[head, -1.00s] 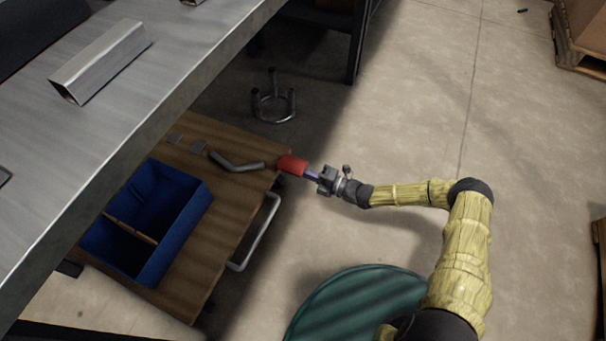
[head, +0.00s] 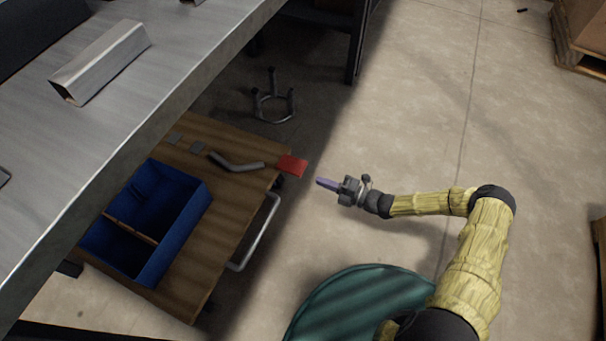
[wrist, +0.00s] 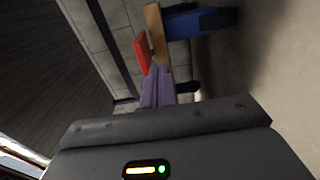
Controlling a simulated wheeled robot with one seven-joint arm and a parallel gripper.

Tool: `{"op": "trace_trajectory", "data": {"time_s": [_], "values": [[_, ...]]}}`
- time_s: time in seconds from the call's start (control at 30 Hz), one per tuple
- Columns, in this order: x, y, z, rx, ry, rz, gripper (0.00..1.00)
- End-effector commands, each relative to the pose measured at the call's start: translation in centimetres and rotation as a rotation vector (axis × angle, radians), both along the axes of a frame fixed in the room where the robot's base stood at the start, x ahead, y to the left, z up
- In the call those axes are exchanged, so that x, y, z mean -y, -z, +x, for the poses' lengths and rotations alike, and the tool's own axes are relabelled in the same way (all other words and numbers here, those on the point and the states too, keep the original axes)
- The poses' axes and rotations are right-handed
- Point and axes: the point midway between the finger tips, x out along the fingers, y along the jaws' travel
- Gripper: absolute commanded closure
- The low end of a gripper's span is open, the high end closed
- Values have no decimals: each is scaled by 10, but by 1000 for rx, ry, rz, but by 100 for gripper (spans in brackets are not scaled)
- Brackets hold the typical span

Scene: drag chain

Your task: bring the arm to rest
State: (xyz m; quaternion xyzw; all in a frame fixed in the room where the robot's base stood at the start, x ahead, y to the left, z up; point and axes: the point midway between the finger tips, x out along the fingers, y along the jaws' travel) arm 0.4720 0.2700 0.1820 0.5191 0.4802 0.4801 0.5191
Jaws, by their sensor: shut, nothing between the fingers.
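My gripper (head: 325,184) is shut and empty, with its purple fingers pointing left over the floor, just right of the wooden cart. The purple fingers also show together in the wrist view (wrist: 157,90). My arm in its yellow cover reaches in from the lower right. A red piece (head: 292,166) sits at the cart's right edge, a short gap from my fingertips. It also shows in the wrist view (wrist: 141,53), beyond the fingers.
The wooden cart (head: 225,200) carries a blue divided bin (head: 185,235) and a bent grey pipe (head: 236,163). A metal bench (head: 130,110) stands above at left. A green round object (head: 355,305) is below my arm.

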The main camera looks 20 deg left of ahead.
Motion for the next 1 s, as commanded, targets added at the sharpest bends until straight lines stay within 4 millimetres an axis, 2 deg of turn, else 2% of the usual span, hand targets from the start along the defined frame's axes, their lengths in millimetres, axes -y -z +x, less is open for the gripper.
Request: {"op": "trace_trajectory", "data": {"time_s": [0.4,0.53,0.77,1.0], "values": [[0,0,0,1,0,0,100],[1,-8,-2,41,-27,-21,100],[15,-50,-19,320,-215,-153,100],[46,-99,-40,697,-484,-303,100]]}}
